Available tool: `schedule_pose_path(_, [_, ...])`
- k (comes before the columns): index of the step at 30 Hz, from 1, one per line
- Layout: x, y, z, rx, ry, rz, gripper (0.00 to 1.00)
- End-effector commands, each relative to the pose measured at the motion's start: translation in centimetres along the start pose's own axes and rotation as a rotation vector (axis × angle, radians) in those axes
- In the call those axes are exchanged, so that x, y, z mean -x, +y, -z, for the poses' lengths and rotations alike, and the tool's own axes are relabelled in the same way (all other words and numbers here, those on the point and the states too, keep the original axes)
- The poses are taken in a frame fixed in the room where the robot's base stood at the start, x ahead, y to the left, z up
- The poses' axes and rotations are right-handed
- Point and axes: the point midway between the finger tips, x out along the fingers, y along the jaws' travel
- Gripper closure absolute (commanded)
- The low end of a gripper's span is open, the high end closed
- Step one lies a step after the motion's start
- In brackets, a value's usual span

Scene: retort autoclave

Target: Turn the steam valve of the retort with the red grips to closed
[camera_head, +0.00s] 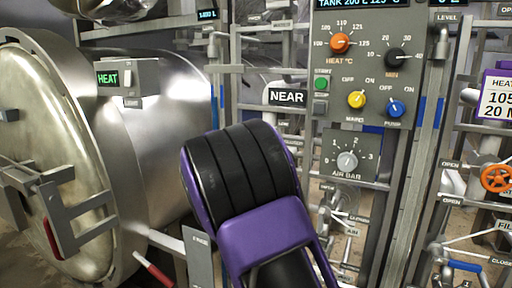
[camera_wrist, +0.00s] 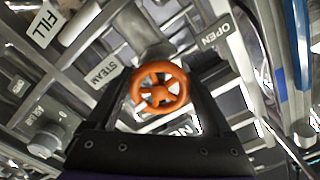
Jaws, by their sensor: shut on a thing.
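The steam valve's orange handwheel (camera_wrist: 160,73) is in the middle of the wrist view, with a STEAM label (camera_wrist: 103,70) to its left and an OPEN label (camera_wrist: 216,34) at upper right. My gripper (camera_wrist: 160,95) is around the wheel, with a dark finger on each side, and is shut on it. A CLOSED label for this wheel is not visible. In the head view my purple and black arm hides the gripper and this wheel. The retort (camera_head: 60,150) at left carries a red grip (camera_head: 53,238) on its door latch.
A control panel (camera_head: 325,150) with knobs stands right of my arm. A NEAR sign (camera_head: 287,97) is just behind the arm. Another orange handwheel (camera_head: 497,178) is at far right. A red-ended lever (camera_head: 152,268) sticks out below the retort. Pipes and frame bars crowd the area.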

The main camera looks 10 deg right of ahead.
Motion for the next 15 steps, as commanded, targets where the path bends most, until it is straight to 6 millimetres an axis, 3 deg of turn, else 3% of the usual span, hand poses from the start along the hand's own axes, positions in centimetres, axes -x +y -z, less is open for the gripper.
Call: schedule_pose_path(15, [0.07, -0.04, -0.16, -0.077, -0.003, 0.000, 0.71])
